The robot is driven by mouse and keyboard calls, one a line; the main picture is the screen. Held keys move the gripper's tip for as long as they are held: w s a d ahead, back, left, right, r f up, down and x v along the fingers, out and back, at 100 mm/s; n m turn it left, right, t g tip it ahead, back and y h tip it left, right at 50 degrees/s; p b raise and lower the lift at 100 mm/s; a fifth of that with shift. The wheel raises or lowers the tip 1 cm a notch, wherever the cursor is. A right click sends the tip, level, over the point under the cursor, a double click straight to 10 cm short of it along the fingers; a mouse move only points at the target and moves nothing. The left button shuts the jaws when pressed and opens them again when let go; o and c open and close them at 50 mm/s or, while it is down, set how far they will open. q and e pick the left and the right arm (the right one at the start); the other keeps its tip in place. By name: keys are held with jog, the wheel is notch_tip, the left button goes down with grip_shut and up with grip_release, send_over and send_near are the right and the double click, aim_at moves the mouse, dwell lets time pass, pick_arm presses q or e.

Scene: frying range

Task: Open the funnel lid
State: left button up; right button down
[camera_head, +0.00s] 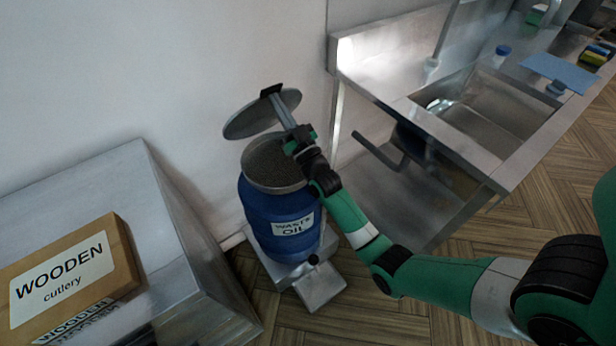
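A blue drum (262,208) with a "WASTE OIL" label stands on a low metal stand in the middle of the head view. A grey funnel (272,165) sits on its top. The round grey funnel lid (250,117) is tilted up and away from the funnel, so the funnel's inside shows. My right gripper (274,98) reaches over the funnel, with its fingertips at the lid's upper right part. The fingers are seen from behind, so I cannot tell whether they are open or shut, or touching the lid. My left gripper is not in the view.
A metal table (165,262) with a "WOODEN cutlery" box (122,262) stands at the left. A steel sink counter (400,100) is at the right, with a lower shelf. A wall is close behind the drum. Wooden floor is clear at front right.

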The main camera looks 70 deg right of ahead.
aim_at(269, 91)
jog(key=b+x, duration=0.1)
jog(key=x, duration=0.3)
jog(key=shift+w+d+b, duration=0.1)
jog(key=shift+w+b, duration=0.05)
jog(key=shift+b, duration=0.25)
jog(key=shift+w+d+r, duration=0.2)
jog(key=shift+w+r, duration=0.05)
jog(key=shift+r, duration=0.05)
jog(key=shift+w+b, duration=0.15)
jog(key=shift+b, duration=0.15)
jog(key=w+d+b, duration=0.1)
jog(key=w+d+r+b, duration=0.1)
jog(key=w+b, duration=0.1)
jog(key=shift+w, duration=0.1)
jog(key=shift+w+d+r, duration=0.1)
jog(key=shift+w+r, duration=0.05)
jog(key=shift+r, duration=0.1)
